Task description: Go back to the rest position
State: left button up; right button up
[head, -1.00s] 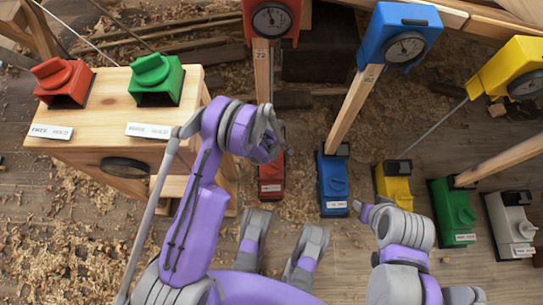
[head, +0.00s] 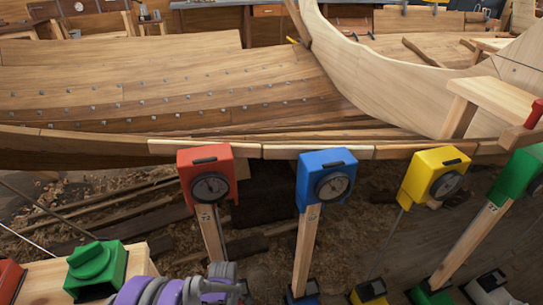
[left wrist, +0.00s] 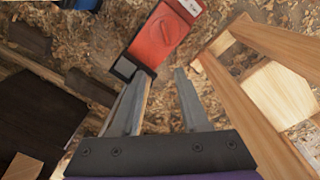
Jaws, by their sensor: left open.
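My left arm shows at the bottom of the head view as purple and grey links; its fingertips are hidden there. In the left wrist view my left gripper (left wrist: 160,98) is open, its two grey fingers apart. A wooden post runs down beside and partly behind the left finger, below a red base block (left wrist: 165,40) with a round knob. I cannot tell whether the finger touches the post. My right gripper is not in the head view.
Red (head: 207,175), blue (head: 327,178), yellow (head: 434,176) and green (head: 517,175) gauge boxes stand on posts along the clinker hull (head: 170,90). A wooden stand with a green knob block (head: 96,270) is at lower left. Shavings litter the floor.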

pick_arm(q)
jog(key=s+a+r+m+t, duration=0.1)
jog(key=s+r+m, duration=0.25)
jog(key=r, duration=0.65)
jog(key=s+a+r+m+t, duration=0.1)
jog(key=s+r+m, duration=0.1)
jog(key=s+r, duration=0.5)
jog(key=s+a+r+m+t, duration=0.1)
jog(key=s+a+r+m, duration=0.1)
jog(key=s+r+m, duration=0.65)
notch_tip(320, 180, up, 26)
jog(key=s+n+t+p, duration=0.1)
jog(key=s+n+p, duration=0.1)
jog(key=p, duration=2.1)
jog(key=shift+s+r+t, duration=0.15)
jog(key=shift+r+t, duration=0.1)
jog(key=shift+t, duration=0.05)
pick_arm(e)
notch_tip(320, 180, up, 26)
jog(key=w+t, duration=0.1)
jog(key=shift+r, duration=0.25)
pick_arm(q)
jog(key=shift+s, duration=0.1)
